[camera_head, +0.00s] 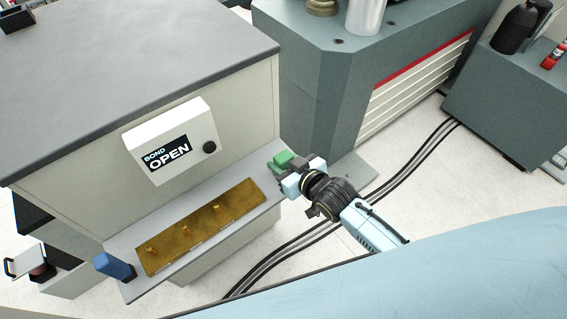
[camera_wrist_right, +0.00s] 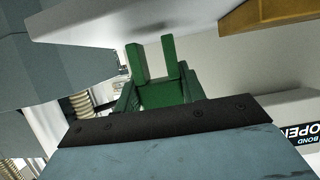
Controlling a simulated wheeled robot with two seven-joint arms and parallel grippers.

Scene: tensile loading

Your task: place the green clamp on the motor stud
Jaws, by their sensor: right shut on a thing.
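The green clamp (camera_head: 284,157) is held in my right gripper (camera_head: 287,172), at the right end of the grey ledge. In the right wrist view the clamp (camera_wrist_right: 163,88) shows two upright prongs with a gap between them, in front of my right gripper (camera_wrist_right: 160,102). The brass plate (camera_head: 172,248) lies on the ledge with several small studs (camera_head: 214,211) along it; none is labelled motor as far as I can see. The plate's edge (camera_wrist_right: 275,14) shows at the upper right of the wrist view, apart from the clamp. My left gripper is not in view.
A white box reading BOND OPEN (camera_head: 158,170) stands above the ledge (camera_head: 133,284). A blue block (camera_head: 115,266) sits at the ledge's left end. A large grey machine (camera_head: 318,95) stands behind my right gripper. Cables (camera_head: 272,262) run along the floor.

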